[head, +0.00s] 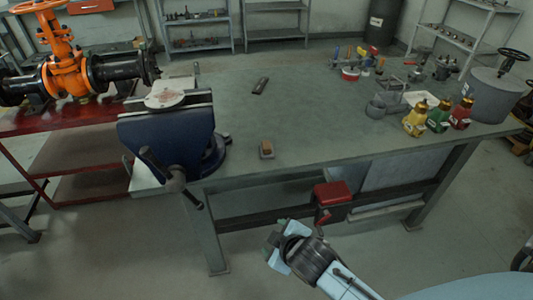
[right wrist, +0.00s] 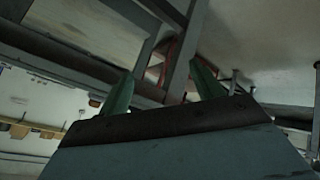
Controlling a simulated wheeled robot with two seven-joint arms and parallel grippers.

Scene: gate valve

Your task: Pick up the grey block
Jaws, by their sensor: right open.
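A small grey block (head: 266,153) with a brownish top rests on the workbench (head: 310,140), near its front edge and just right of the blue vise (head: 175,140). My right gripper (head: 272,238) is in front of the bench and below the tabletop, well apart from the block. In the right wrist view, the two greenish fingers of my right gripper (right wrist: 160,78) stand apart with nothing held between them. The block cannot be made out in that view. My left gripper is not in view.
An orange gate valve (head: 66,70) with black pipe stands on a red bench at left. A dark object (head: 260,86) lies farther back on the workbench. A red box (head: 332,193) is below the tabletop. The bench around the block is clear.

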